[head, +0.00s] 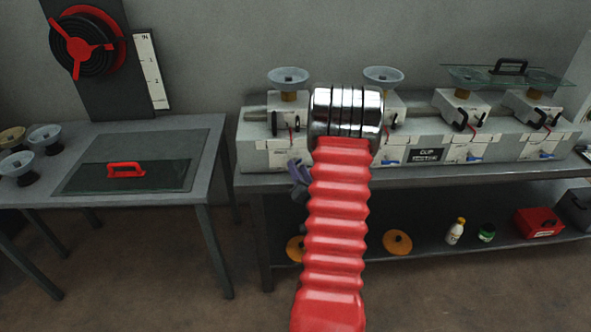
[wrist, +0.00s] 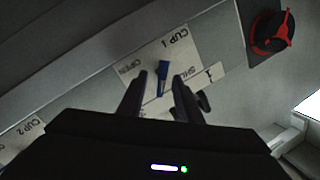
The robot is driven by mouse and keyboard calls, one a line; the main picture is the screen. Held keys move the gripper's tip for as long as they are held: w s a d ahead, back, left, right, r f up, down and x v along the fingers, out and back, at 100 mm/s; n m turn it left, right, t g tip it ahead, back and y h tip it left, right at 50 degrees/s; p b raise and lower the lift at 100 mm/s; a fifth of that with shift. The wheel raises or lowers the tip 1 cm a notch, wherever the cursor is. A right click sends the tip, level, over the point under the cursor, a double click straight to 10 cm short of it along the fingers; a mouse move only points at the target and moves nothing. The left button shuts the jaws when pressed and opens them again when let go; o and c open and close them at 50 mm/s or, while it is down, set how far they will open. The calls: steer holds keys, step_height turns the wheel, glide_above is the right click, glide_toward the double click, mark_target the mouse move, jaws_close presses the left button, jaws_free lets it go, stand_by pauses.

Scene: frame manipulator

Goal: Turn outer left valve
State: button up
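In the wrist view, a small blue valve handle (wrist: 162,76) sits on a pale plate marked CUP 1 (wrist: 181,44), with OPEN at its left and a partly covered SHUT at its right. My gripper (wrist: 160,80) is open, its dark fingers on either side of the handle in the picture. Gaps show beside the handle, so I see no grip on it; the depth between tips and handle is unclear. In the head view, my gripper (head: 299,178) shows left of my red arm sleeve, at the front left of the white valve bench (head: 262,154). The leftmost valve handle is hidden there.
Other blue valve handles (head: 473,156) line the bench front to the right. Suction cups (head: 288,76) stand on top, with a glass plate (head: 470,76) at the right. A side table (head: 205,165) is left. A lower shelf (head: 420,246) holds bottles and a red box (head: 538,223).

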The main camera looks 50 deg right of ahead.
steer(key=shift+c, duration=0.5)
steer(key=shift+w+a, duration=0.1)
jaws_close()
steer(key=shift+d, duration=0.2)
steer(key=shift+a, duration=0.1)
steer(key=shift+n, duration=0.3)
steer(key=shift+w+a+r+n+g, duration=0.15)
steer(key=shift+n+g, duration=0.35)
steer(key=shift+n, duration=1)
steer(key=shift+s+a+n+g, duration=0.1)
steer(key=shift+n+g, duration=0.4)
steer(key=shift+n, duration=1)
steer(key=shift+w, duration=0.1)
